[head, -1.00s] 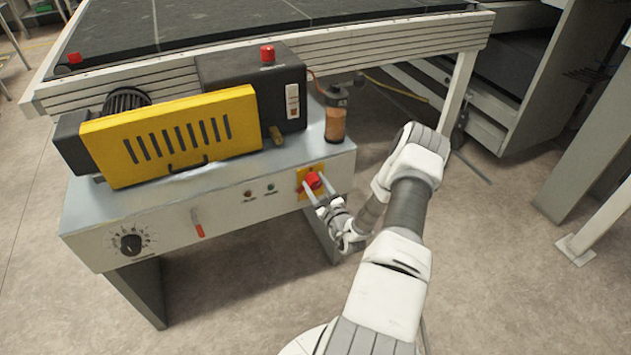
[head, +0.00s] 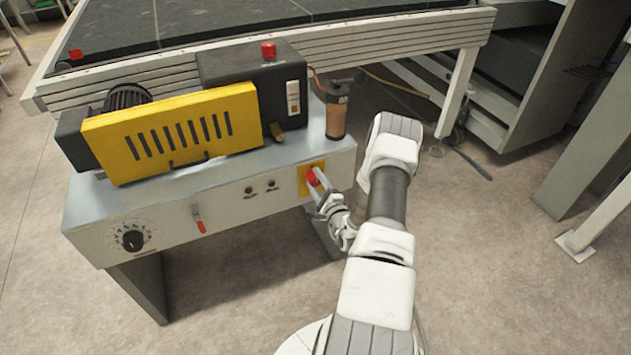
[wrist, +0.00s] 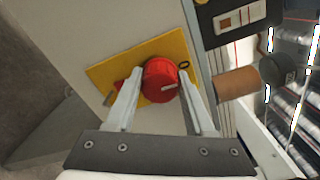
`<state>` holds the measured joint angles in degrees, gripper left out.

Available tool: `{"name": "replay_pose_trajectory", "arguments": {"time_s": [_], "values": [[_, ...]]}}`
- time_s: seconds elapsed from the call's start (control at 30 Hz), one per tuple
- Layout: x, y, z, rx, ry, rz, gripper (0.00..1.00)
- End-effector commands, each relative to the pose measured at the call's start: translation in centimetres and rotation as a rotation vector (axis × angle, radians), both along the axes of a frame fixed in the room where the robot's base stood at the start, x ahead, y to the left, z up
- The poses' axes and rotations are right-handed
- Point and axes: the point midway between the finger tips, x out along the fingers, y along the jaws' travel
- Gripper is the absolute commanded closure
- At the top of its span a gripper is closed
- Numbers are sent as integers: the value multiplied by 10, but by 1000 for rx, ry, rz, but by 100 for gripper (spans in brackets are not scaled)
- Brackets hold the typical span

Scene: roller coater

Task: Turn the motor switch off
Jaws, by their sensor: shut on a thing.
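The motor switch is a red round knob (head: 312,177) on a yellow plate (head: 304,190), at the right end of the grey machine's front panel. In the wrist view the red knob (wrist: 160,80) has a pale mark at its lower right, and the yellow plate (wrist: 105,72) shows around it. My gripper (head: 317,182) is at the knob. In the wrist view its two fingers (wrist: 161,84) are on either side of the knob and shut on it. The fingers hide part of the knob in the head view.
Two small dark indicator lights (head: 259,187) sit left of the switch. Further left are a red-tipped lever (head: 199,221) and a black dial (head: 133,240). A brown cylinder (head: 336,120) stands above the switch.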

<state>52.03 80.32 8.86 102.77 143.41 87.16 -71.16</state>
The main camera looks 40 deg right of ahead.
Motion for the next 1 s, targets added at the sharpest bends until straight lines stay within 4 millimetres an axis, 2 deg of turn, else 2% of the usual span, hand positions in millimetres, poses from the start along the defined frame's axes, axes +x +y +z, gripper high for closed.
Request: {"name": "replay_pose_trajectory", "arguments": {"time_s": [0.63, 0.67, 0.8, 1.0], "values": [[0, 0, -1, -48, 13, 0, 100], [0, 0, -1, -49, 13, 0, 43], [0, 0, 0, -48, 13, 0, 18], [0, 0, 0, -47, 13, 0, 16]]}}
